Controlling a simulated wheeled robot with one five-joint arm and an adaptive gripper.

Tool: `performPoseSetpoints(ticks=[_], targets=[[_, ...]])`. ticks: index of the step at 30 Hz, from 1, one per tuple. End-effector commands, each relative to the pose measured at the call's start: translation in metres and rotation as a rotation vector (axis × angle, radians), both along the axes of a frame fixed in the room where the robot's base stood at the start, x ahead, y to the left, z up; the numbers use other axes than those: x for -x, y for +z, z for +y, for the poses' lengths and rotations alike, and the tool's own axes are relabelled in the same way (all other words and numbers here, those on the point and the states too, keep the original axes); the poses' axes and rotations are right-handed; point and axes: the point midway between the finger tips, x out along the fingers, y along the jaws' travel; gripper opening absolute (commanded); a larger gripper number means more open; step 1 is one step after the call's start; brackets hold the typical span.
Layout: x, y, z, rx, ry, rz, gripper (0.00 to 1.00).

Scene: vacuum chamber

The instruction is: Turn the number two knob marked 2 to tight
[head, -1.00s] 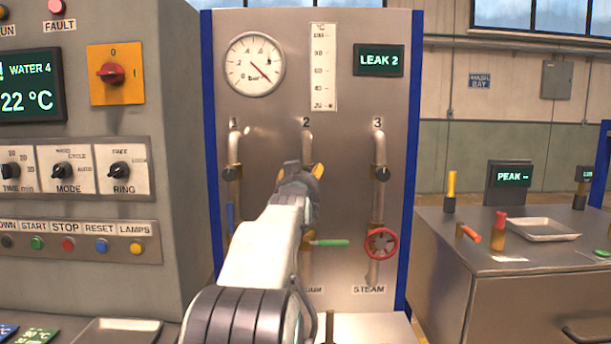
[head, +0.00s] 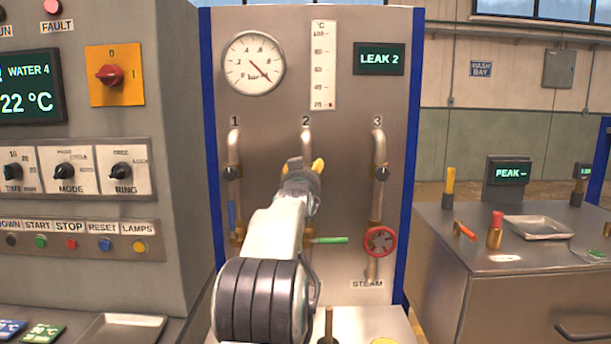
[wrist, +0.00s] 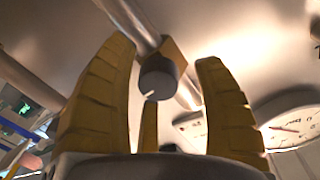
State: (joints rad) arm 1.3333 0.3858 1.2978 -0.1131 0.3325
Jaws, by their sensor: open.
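The number two knob is hidden behind my arm in the head view, below the panel mark 2 (head: 306,121) and its pipe (head: 307,142). My gripper (head: 304,166) is in front of that pipe. In the wrist view a dark round knob (wrist: 158,78) with a white pointer line sits on a brass fitting (wrist: 176,54) of a pipe. It lies between the yellow fingers of my gripper (wrist: 165,90), which are open and apart from it on both sides. A screen (head: 379,59) reads LEAK 2.
Knob 1 (head: 231,173) and knob 3 (head: 382,172) stand on pipes either side. Below are a green lever (head: 330,240) and a red handwheel (head: 380,241). A pressure gauge (head: 254,63) is above left. A control cabinet (head: 180,200) stands close on the left.

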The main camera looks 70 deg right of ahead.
Motion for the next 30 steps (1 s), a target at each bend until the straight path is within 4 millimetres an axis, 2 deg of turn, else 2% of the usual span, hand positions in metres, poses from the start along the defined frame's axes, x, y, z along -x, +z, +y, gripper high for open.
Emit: performPoseSetpoints(ticks=[2,21,30], targets=[[0.0000,-0.0001,0.0001,0.000,0.000,0.000,0.61],[-0.0006,-0.0007,0.0003,-0.002,0.001,0.000,0.04],[-0.0013,-0.0034,0.0001,-0.028,0.002,-0.092,0.02]])
